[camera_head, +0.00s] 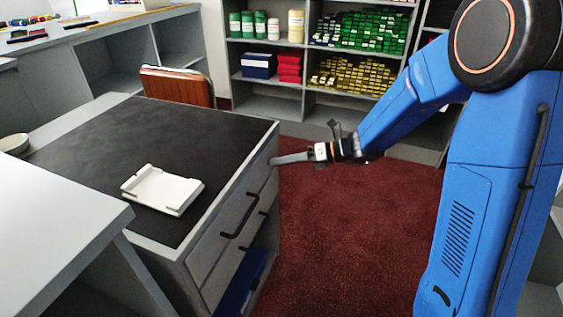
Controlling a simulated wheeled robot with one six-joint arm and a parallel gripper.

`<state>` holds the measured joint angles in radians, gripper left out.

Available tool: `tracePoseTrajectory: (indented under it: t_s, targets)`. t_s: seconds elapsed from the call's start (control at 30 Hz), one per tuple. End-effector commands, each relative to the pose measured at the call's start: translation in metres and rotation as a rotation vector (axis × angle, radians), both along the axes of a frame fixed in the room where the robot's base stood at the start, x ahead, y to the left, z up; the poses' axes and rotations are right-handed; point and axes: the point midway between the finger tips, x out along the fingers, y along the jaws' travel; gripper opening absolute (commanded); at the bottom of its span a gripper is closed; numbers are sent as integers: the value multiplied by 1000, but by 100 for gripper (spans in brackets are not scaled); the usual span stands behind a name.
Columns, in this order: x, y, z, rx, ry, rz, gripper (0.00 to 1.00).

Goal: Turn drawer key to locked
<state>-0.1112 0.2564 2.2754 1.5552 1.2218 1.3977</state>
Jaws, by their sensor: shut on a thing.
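My gripper (276,160) is shut at the far upper part of the drawer unit's front, just below the top edge. Its fingers reach left from my blue arm and close on the drawer key at the drawer front. The key itself is too small or hidden behind the fingers, so its angle cannot be told. The drawer unit (232,222) is grey with a dark top. Its upper drawer has a black bar handle (240,218), and the drawer fronts look closed.
A white tray (162,190) lies on the dark counter top (125,140). A brown chair back (178,87) stands behind the counter. Shelves (300,50) with cans and small boxes line the back. Dark red carpet (340,230) in front of the drawers is clear. A white table (55,215) is at near left.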

Motion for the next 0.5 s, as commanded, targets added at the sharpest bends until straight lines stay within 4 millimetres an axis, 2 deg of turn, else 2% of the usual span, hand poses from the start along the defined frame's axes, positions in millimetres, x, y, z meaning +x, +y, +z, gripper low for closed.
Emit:
tracePoseTrajectory:
  t_s: [0.5]
  targets:
    - [-3, 1, 2, -161, -441, -1, 0]
